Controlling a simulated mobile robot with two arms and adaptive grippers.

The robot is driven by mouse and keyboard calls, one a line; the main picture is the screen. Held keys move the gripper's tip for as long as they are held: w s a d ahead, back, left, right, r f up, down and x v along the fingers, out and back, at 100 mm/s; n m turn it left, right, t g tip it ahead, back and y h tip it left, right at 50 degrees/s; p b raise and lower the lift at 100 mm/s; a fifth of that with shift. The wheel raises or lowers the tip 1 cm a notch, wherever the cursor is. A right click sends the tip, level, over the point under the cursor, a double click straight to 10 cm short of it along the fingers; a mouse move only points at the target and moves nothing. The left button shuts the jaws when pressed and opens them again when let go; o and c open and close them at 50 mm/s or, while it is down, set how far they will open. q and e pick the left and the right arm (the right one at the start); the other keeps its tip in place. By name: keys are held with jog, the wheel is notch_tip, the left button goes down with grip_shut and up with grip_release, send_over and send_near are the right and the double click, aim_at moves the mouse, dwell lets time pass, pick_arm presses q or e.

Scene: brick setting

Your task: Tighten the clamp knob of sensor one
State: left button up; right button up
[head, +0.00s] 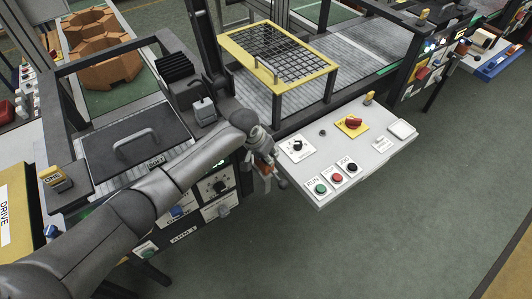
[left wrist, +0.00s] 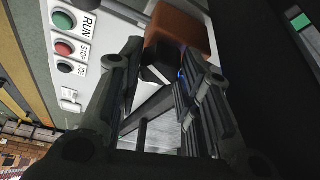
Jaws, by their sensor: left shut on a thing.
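My left gripper (head: 265,168) is at the left edge of the white control panel, beside the conveyor frame. In the left wrist view (left wrist: 158,85) its two dark fingers close around a small black part (left wrist: 157,74). This looks like a clamp knob, but the fingers cover much of it. I cannot make out which way it is turned. A small blue light (left wrist: 181,74) shows by the right finger. A yellow tag reading ONE (head: 53,176) stands at the far left in the head view. The right gripper is not in view.
The white control panel (head: 370,155) carries RUN, STOP and JOG buttons, a dial and a red switch. A yellow-framed mesh guard (head: 278,57) stands behind it. A brown block (left wrist: 180,28) lies beyond the fingers. A black handled cover (head: 135,145) is left. The green floor is clear at right.

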pick_arm(q)
jog(key=o, duration=1)
